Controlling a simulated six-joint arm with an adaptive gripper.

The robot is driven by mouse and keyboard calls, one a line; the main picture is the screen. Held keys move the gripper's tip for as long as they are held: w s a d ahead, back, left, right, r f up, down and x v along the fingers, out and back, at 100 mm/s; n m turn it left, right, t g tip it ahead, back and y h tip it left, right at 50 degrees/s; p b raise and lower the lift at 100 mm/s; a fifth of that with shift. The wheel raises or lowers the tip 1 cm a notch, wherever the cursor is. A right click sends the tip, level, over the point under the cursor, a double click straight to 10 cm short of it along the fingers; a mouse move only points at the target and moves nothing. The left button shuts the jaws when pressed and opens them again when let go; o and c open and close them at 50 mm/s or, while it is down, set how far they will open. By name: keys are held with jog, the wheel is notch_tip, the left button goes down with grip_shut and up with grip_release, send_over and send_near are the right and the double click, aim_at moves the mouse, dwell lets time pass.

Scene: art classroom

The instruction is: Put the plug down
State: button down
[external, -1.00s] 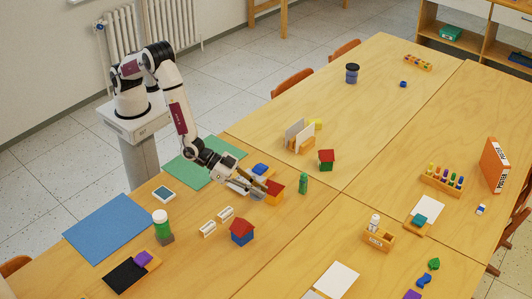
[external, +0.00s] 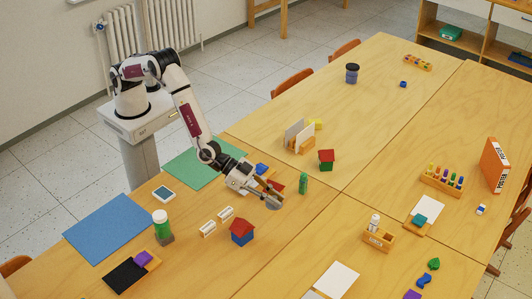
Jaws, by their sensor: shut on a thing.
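My gripper (external: 272,197) is over the near table, in front of a red-topped orange block (external: 277,187) that the fingers partly cover. Its fingers are shut on a small greyish thing, which I take to be the plug (external: 274,206). The plug is small here and partly hidden by the fingers. I cannot tell whether it touches the table.
A green cylinder (external: 303,183) stands close to the right of my gripper. A blue piece (external: 262,169) lies behind the gripper.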

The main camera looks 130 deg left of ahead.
dwell(0.3)
send_over(274, 225)
jog(key=shift+f, duration=3.1)
jog(key=shift+f, duration=0.1)
jog(key=shift+f, duration=1.75)
jog(key=shift+f, duration=0.15)
jog(key=c, duration=2)
grip_release()
